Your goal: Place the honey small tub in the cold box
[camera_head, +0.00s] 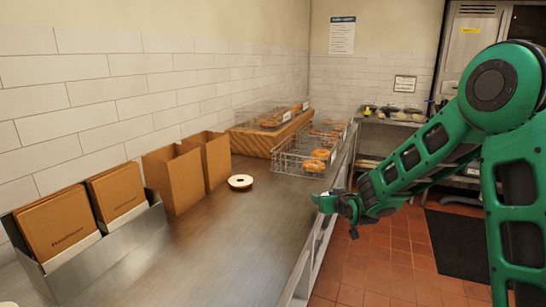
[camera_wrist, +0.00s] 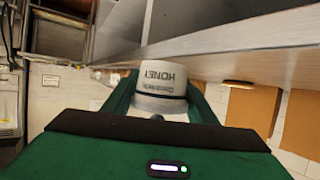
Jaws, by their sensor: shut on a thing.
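The honey small tub (camera_wrist: 160,78) is white with a dark band, and its HONEY label reads upside down in the wrist view. My gripper (camera_wrist: 160,95) is shut on it, with a green finger on each side. In the head view my gripper (camera_head: 335,203) is beside the right edge of the counter, over the aisle, and the tub is not clear there. I cannot identify a cold box for sure; a tall metal unit (camera_head: 470,45) stands at the back right, partly behind my arm.
The long metal counter (camera_head: 215,250) holds box sleeves (camera_head: 115,190), paper bags (camera_head: 175,178), a white roll (camera_head: 240,181) and wire baskets of bagels (camera_head: 310,155). A back counter (camera_head: 385,120) carries several small containers. A dark mat (camera_head: 460,245) lies on the red tile floor.

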